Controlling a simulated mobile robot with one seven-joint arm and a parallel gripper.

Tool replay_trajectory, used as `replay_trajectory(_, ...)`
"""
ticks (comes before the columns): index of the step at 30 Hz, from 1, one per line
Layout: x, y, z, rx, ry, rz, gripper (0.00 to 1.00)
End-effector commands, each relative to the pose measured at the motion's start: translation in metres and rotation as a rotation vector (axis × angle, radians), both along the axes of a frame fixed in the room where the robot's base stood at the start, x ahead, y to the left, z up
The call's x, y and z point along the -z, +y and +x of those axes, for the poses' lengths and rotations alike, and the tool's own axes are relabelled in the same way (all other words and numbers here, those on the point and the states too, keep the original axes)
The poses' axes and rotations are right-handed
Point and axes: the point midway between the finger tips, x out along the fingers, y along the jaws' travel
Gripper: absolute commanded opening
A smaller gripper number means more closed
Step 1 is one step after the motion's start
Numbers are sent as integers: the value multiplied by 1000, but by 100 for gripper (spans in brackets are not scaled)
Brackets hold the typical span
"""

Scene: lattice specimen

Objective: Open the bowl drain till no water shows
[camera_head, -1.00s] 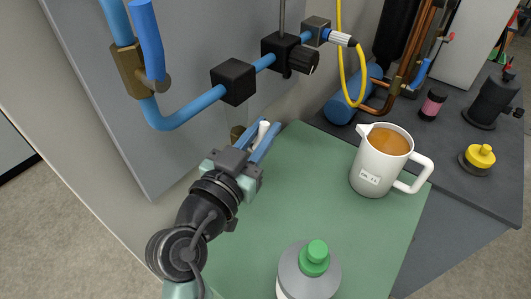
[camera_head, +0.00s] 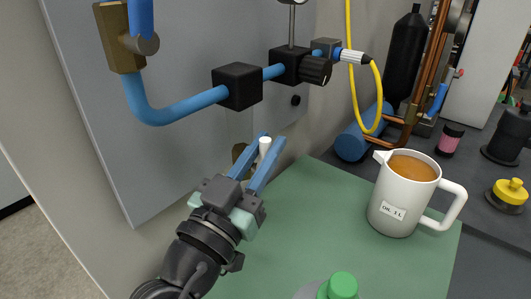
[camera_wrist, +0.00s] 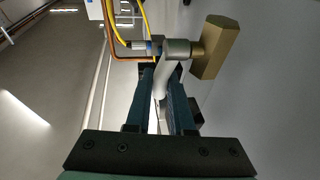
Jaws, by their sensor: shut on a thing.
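My gripper (camera_head: 273,141) is shut on a pale lever (camera_head: 265,147) low by the grey panel. In the wrist view the lever (camera_wrist: 163,82) runs between my two fingers, up to a round grey joint. The joint meets a brass block (camera_wrist: 208,50), just right of my fingertips. In the head view the brass block (camera_head: 240,153) shows only partly behind my fingers. I cannot make out a bowl or any water in these frames.
A blue pipe (camera_head: 180,108) with black blocks and a black knob (camera_head: 316,70) runs along the panel above my gripper. A white jug (camera_head: 398,205) of brown liquid and a green-capped bottle (camera_head: 340,287) stand on the green mat (camera_head: 300,225). A yellow hose (camera_head: 378,105) hangs behind.

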Motion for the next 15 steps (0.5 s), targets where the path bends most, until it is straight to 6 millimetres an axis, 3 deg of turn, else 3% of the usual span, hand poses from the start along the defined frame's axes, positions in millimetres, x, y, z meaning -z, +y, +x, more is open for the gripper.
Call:
replay_trajectory(7,1,0,0,1,4,-1,0)
replay_trajectory(8,1,0,0,1,4,-1,24)
replay_trajectory(9,1,0,0,1,4,-1,32)
replay_trajectory(15,1,0,0,0,2,0,33)
